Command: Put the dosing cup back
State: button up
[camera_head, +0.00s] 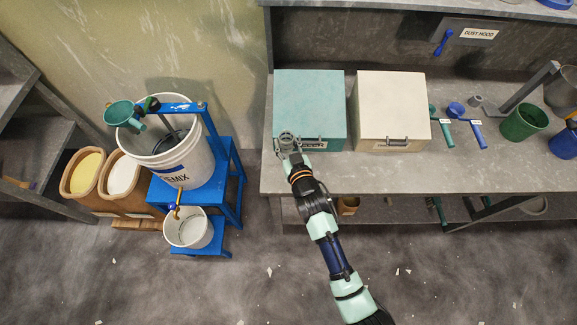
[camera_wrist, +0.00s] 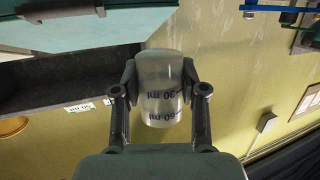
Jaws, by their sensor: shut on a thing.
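The dosing cup (camera_wrist: 160,98) is a small, clear cup with dark blue ml markings. In the wrist view it sits between the two fingers of my gripper (camera_wrist: 160,80), which is shut on it. The markings appear inverted in that view. In the head view my gripper (camera_head: 287,141) is at the front lower edge of the teal box (camera_head: 310,100), partly covering its label. The cup is hard to make out there, and I cannot tell whether it touches the box or bench.
A cream box (camera_head: 391,105) stands right of the teal one on the grey bench (camera_head: 360,177). Green and blue scoops and a green pail (camera_head: 523,122) are farther right. At left, a blue stand (camera_head: 229,185) bears a white bucket (camera_head: 185,160), with a small pail (camera_head: 190,230) below.

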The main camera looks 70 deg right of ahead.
notch_tip(320, 180, down, 9)
jog(key=b, duration=0.2)
jog(key=shift+r+b, duration=0.2)
jog(key=shift+b, duration=0.1)
jog(key=shift+f+b, duration=1.25)
jog(key=shift+f, duration=0.8)
jog(key=shift+f, duration=0.15)
jog(key=o, duration=1.2)
jog(key=shift+c, duration=0.2)
